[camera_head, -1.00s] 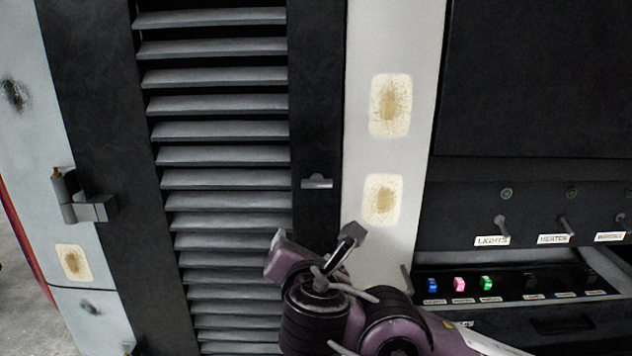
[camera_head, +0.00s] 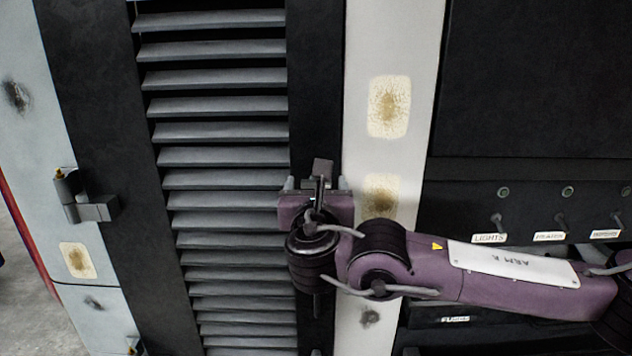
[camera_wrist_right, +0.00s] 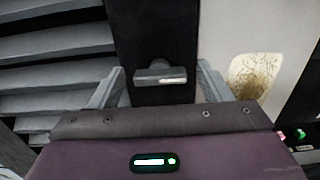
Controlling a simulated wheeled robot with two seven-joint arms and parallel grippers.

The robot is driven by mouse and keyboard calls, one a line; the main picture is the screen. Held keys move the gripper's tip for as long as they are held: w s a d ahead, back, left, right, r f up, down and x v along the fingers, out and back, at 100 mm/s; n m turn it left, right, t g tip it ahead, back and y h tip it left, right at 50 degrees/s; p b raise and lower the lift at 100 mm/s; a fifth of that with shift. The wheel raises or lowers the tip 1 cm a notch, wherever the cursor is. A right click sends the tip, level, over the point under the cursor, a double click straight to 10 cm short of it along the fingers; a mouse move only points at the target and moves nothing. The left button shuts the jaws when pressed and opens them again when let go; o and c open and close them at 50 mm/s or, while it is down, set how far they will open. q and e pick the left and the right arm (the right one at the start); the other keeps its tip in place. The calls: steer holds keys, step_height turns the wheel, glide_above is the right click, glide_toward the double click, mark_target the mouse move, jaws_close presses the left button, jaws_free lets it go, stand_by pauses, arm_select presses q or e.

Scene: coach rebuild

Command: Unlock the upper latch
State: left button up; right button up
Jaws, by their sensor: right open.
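The upper latch (camera_wrist_right: 160,75) is a small grey handle on the black door frame strip, lying roughly horizontal, with a rounded boss behind it. In the head view it is largely hidden behind my right gripper (camera_head: 316,184). In the wrist view my right gripper (camera_wrist_right: 160,88) is open, with one grey finger on each side of the latch and gaps between the fingers and the handle. I cannot tell how far the fingertips reach past it. My left gripper is not in view.
A slatted louvre door (camera_head: 222,130) lies left of the latch, with a hinge (camera_head: 90,206) at its left edge. A pale, rust-patched post (camera_head: 390,35) stands to the right. A dark switch panel (camera_head: 520,205) is farther right, partly behind my right arm.

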steer(key=shift+w, duration=0.1)
steer(key=c, duration=1)
arm_select(q)
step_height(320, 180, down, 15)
steer(key=b, duration=1.6)
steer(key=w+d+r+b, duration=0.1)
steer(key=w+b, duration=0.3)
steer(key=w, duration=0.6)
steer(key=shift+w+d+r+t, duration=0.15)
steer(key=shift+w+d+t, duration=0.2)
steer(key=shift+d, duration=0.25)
arm_select(e)
steer(key=shift+d+f+m, duration=0.1)
steer(key=shift+f+m, duration=0.05)
steer(key=shift+m, duration=8.95)
steer(key=o, duration=1)
